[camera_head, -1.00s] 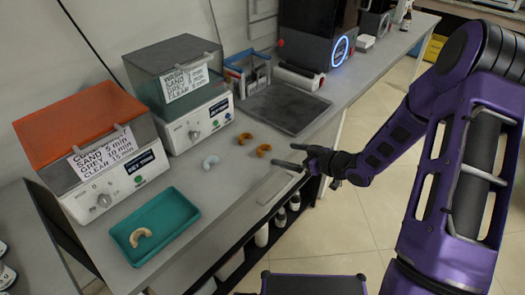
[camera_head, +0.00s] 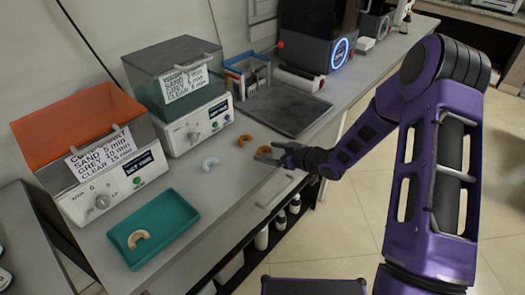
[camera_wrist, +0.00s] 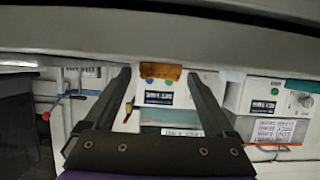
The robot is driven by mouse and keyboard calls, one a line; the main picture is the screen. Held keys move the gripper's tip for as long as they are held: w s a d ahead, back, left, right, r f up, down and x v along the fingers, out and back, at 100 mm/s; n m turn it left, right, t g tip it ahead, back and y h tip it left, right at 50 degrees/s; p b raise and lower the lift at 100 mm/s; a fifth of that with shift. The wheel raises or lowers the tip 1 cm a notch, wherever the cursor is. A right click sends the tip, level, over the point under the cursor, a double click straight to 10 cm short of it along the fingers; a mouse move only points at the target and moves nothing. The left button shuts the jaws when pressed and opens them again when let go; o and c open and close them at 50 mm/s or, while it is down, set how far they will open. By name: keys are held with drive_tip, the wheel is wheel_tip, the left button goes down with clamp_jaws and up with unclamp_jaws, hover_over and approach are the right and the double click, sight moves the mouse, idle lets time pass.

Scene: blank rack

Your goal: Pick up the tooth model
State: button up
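Several arch-shaped tooth models are in the head view. One orange model (camera_head: 263,150) lies near the bench's front edge, partly hidden by my gripper (camera_head: 267,152). A second orange model (camera_head: 244,139) lies just behind it. A pale grey-white model (camera_head: 210,163) lies further left, and a tan model (camera_head: 138,238) is in the teal tray (camera_head: 178,222). My gripper is open, low over the bench edge. In the wrist view an orange model (camera_wrist: 160,71) shows between the fingertips of my gripper (camera_wrist: 162,74), with gaps on both sides. I cannot tell how far ahead it is.
Two machines with sign cards, one with an orange lid (camera_head: 80,122) and one with a grey lid (camera_head: 170,62), stand along the wall. A dark flat plate (camera_head: 285,108) lies behind my gripper. A shelf with bottles (camera_head: 262,237) is below the bench edge.

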drive_tip(key=c, duration=1.1)
